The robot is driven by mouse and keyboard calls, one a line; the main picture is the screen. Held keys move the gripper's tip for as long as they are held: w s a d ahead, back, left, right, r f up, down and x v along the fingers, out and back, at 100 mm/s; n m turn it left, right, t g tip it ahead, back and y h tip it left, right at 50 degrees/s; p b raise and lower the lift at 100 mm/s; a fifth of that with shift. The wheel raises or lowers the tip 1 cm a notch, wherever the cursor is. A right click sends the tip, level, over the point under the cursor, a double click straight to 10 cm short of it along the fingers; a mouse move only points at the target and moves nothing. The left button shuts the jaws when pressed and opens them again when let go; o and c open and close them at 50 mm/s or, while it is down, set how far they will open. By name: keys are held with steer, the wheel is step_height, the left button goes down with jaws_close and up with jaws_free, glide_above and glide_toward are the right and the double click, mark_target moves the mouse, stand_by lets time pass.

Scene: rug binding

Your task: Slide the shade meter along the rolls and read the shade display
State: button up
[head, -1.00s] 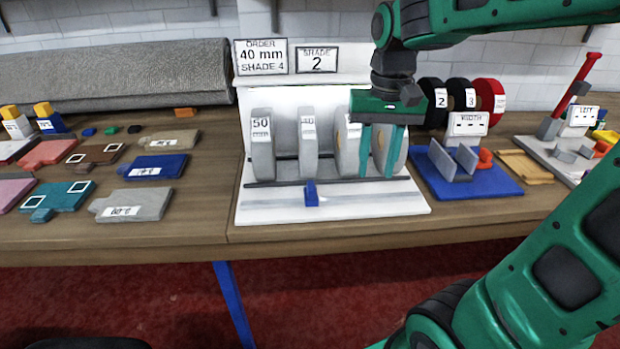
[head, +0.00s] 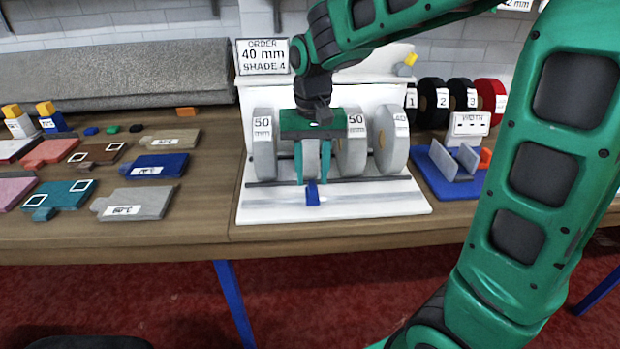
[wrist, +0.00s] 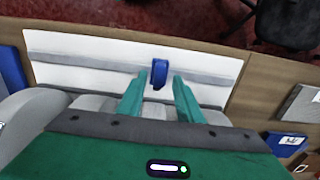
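The blue slider (head: 312,195), apparently the shade meter, sits on the white stand's front rail (head: 375,200). My gripper (head: 312,180) is open, fingers pointing down just behind and above the slider. In the wrist view the slider (wrist: 160,75) shows at the gap between the fingertips, and I see no grip on it. Grey rolls stand behind: a left one (head: 263,145) marked 50, one mostly hidden by my gripper, a third (head: 351,150) marked 50 and a right one (head: 390,140) marked 40. The shade display is hidden behind my arm.
The order card (head: 263,57) reads 40 mm, shade 4. A blue width fixture (head: 470,180) and numbered dark rolls (head: 433,100) stand to the right. Samples, including a grey one (head: 133,205), lie on the left. The table front near the stand is clear.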

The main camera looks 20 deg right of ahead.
steer(key=shift+f, duration=0.85)
jaws_close()
steer(key=shift+d, duration=0.1)
